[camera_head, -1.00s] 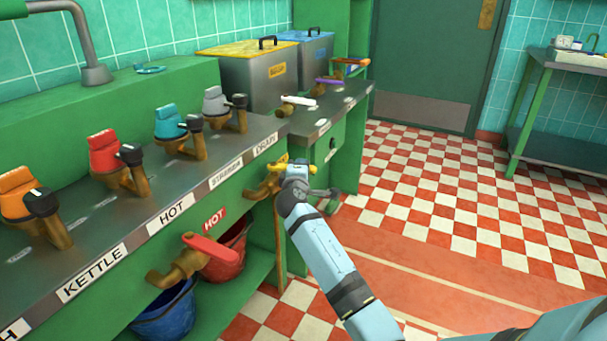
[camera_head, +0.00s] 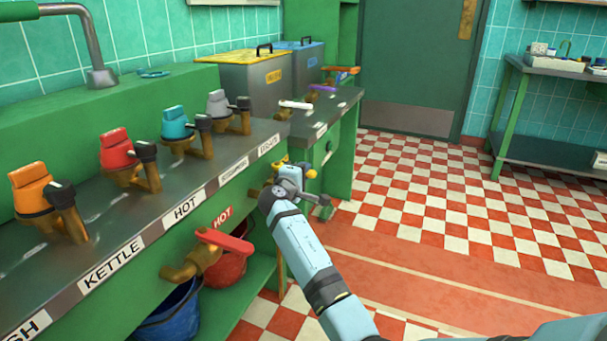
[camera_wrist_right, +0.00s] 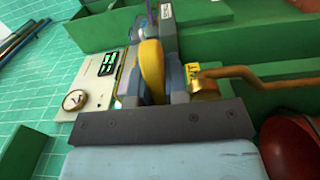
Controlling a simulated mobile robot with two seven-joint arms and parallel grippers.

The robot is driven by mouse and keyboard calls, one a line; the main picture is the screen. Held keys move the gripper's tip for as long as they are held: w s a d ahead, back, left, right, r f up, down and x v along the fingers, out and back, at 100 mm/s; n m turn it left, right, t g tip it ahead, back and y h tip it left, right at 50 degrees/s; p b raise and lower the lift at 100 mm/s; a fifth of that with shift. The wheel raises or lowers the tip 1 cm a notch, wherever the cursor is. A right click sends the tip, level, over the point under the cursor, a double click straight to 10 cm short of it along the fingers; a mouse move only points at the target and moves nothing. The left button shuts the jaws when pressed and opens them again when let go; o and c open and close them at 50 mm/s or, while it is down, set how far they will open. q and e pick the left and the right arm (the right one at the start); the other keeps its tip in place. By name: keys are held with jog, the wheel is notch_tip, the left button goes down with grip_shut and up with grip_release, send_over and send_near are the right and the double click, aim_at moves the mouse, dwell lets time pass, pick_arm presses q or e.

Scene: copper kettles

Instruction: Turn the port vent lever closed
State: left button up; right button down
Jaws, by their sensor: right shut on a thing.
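A yellow lever (camera_head: 276,164) sits on a brass tap (camera_head: 256,192) at the far front of the green counter. I take it for the port vent lever, though I read no label naming it. My right gripper (camera_head: 286,170) is at this tap and hides most of it. In the right wrist view, the yellow lever (camera_wrist_right: 152,70) stands between the two fingers of my right gripper (camera_wrist_right: 155,80), which is shut on it. My left gripper is not in view.
A red-handled tap (camera_head: 228,240) juts out nearer on the counter front, above a blue bucket (camera_head: 170,315) and a red bucket (camera_head: 228,268). Several coloured valves, such as the orange one (camera_head: 32,190), line the counter top. The checkered floor (camera_head: 440,200) at right is clear.

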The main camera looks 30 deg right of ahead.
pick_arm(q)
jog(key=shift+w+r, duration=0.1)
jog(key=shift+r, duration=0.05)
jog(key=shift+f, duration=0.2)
pick_arm(e)
jog(key=c, duration=1.1)
grip_release()
jog(key=shift+r, duration=0.1)
